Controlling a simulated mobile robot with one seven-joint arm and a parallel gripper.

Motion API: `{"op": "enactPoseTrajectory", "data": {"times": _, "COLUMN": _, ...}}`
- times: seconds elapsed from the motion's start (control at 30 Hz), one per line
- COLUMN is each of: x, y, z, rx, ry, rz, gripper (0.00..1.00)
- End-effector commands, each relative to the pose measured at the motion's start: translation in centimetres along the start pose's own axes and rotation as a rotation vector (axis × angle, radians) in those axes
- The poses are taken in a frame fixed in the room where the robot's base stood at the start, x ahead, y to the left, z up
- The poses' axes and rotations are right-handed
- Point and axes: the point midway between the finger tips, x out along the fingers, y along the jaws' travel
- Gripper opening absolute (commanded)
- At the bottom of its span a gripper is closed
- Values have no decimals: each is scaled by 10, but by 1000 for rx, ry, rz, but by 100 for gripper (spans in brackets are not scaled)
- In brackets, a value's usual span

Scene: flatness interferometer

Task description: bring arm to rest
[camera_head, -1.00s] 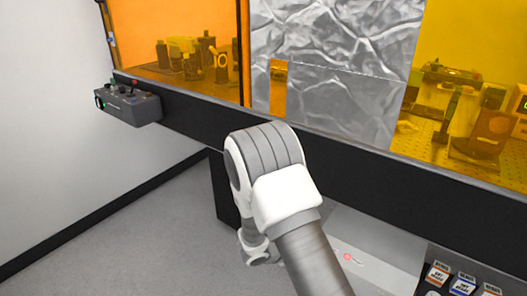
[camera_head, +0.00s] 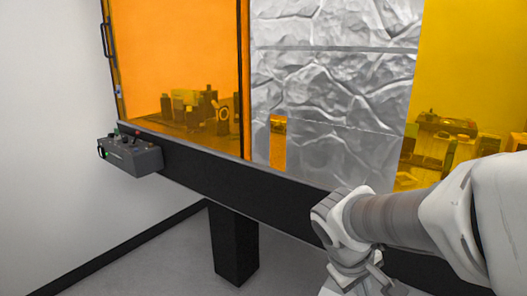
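My arm (camera_head: 400,218) reaches in from the right edge of the head view. It is white and grey, and bends downward at a joint in front of the black table edge. My gripper (camera_head: 368,284) is at the lower end of the arm, at the bottom of the picture. Only part of it shows, and I cannot tell whether its fingers are open or shut. I see nothing held in it.
A black-edged table (camera_head: 210,165) carries an enclosure with an orange panel (camera_head: 185,50) and a crinkled silver sheet (camera_head: 335,90). A grey control box (camera_head: 132,157) hangs at the left. A black leg (camera_head: 233,245) stands below. The floor (camera_head: 150,265) at lower left is clear.

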Motion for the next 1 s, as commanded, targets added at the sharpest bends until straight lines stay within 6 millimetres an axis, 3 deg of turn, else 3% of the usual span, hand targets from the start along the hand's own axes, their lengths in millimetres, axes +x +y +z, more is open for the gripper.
{"op": "enactPoseTrajectory", "data": {"times": 0.3, "x": -59, "y": -16, "z": 44, "rx": 292, "ry": 177, "rz": -174, "gripper": 0}}
{"op": "enactPoseTrajectory", "data": {"times": 0.63, "x": -101, "y": -41, "z": 69, "rx": 487, "ry": 356, "rz": -317, "gripper": 0}}
{"op": "enactPoseTrajectory", "data": {"times": 0.7, "x": -124, "y": -29, "z": 66, "rx": 478, "ry": 343, "rz": -315, "gripper": 0}}
{"op": "enactPoseTrajectory", "data": {"times": 1.0, "x": -188, "y": 1, "z": 62, "rx": 475, "ry": 342, "rz": -314, "gripper": 0}}
